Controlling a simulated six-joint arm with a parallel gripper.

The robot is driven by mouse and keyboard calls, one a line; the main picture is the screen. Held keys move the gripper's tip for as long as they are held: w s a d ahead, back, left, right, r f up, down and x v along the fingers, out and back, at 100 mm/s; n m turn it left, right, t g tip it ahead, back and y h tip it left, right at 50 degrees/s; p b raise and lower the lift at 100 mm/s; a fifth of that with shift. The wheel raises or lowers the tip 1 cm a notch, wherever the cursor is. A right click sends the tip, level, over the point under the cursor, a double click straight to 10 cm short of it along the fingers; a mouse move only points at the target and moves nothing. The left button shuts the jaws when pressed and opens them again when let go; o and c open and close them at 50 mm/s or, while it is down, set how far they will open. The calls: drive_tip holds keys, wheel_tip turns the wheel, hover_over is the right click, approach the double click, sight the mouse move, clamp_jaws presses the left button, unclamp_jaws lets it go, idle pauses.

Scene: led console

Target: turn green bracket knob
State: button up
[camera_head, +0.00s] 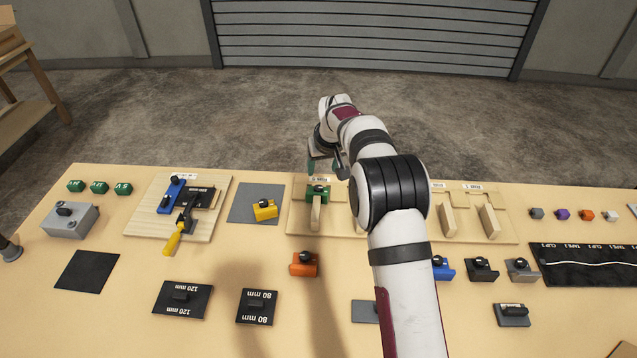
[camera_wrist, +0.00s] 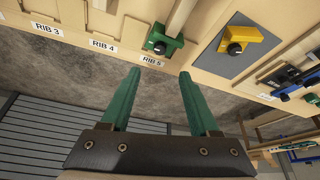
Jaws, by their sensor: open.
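The green bracket (camera_head: 318,193) sits at the label end of a wooden rib (camera_head: 316,212) on the wooden board, with a dark knob on it. In the wrist view the green bracket (camera_wrist: 168,45) is beside the RIB 5 label, and its black knob (camera_wrist: 160,47) faces the camera. My gripper (camera_head: 324,170) is just beyond the bracket in the head view, above the table's far edge. In the wrist view its green fingers (camera_wrist: 160,73) are apart and empty, with the bracket ahead of the tips. No contact shows.
A yellow bracket (camera_head: 264,209) lies on a grey mat (camera_head: 244,195) left of the green one. An orange bracket (camera_head: 304,264) stands nearer the front. My arm covers the board's middle. Other ribs (camera_head: 489,221) stand to the right. The front left table is partly clear.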

sight(318, 188)
drive_tip(key=x, duration=1.1)
drive_tip(key=shift+f, duration=0.35)
drive_tip(key=shift+a, duration=0.1)
clamp_jaws()
